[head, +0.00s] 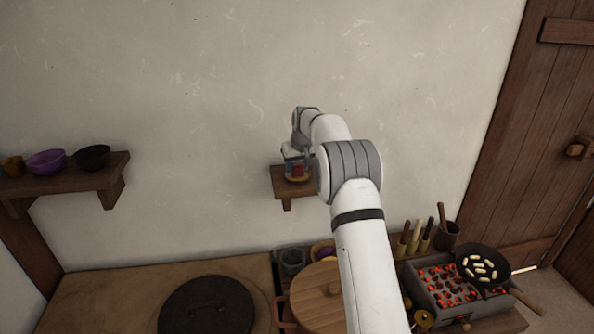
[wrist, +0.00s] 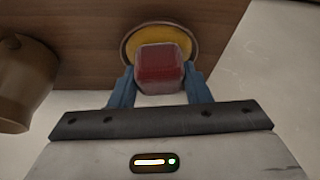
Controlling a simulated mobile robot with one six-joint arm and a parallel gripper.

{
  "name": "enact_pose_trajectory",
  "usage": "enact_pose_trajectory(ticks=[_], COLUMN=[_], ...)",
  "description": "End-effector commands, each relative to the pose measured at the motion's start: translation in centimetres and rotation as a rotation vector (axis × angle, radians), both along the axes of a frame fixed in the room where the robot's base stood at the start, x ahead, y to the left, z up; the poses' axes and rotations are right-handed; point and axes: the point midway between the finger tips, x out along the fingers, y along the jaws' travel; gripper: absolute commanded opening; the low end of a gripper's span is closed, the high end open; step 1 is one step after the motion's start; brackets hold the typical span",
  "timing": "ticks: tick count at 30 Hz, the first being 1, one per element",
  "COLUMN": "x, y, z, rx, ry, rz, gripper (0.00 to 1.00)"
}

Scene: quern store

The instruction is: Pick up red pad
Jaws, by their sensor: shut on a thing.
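The red pad (wrist: 160,68) is a small red block with rounded corners, seen between the blue fingers of my gripper (wrist: 160,88) in the wrist view. My gripper is shut on it. Behind it lies a round yellow dish (wrist: 184,40) with a pale rim, on the brown wooden shelf (wrist: 80,45). In the head view the red pad (head: 297,170) shows between the fingers, just over the small wall shelf (head: 280,184). I cannot tell whether the pad still touches the dish.
A brown vessel (wrist: 22,85) stands left of my gripper in the wrist view. Below the shelf are a round wooden lid (head: 318,295), a dark pot (head: 292,261) and a brazier of glowing coals (head: 448,288) with a pan (head: 482,264). Another shelf (head: 70,182) holds bowls at left.

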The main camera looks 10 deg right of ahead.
Motion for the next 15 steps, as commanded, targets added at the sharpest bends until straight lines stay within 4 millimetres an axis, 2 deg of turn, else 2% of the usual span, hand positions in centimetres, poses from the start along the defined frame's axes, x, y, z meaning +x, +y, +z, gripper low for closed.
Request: enact_pose_trajectory(ticks=[9,11,15], x=[0.0,0.1,0.1], y=[-0.1,-0.1,-0.2], z=[0.3,0.7,3.0], rx=[0.0,0.0,-0.001], ry=[-0.002,-0.004,-0.006], rz=[-0.001,-0.001,-0.002], gripper=[0.21,0.21,0.21])
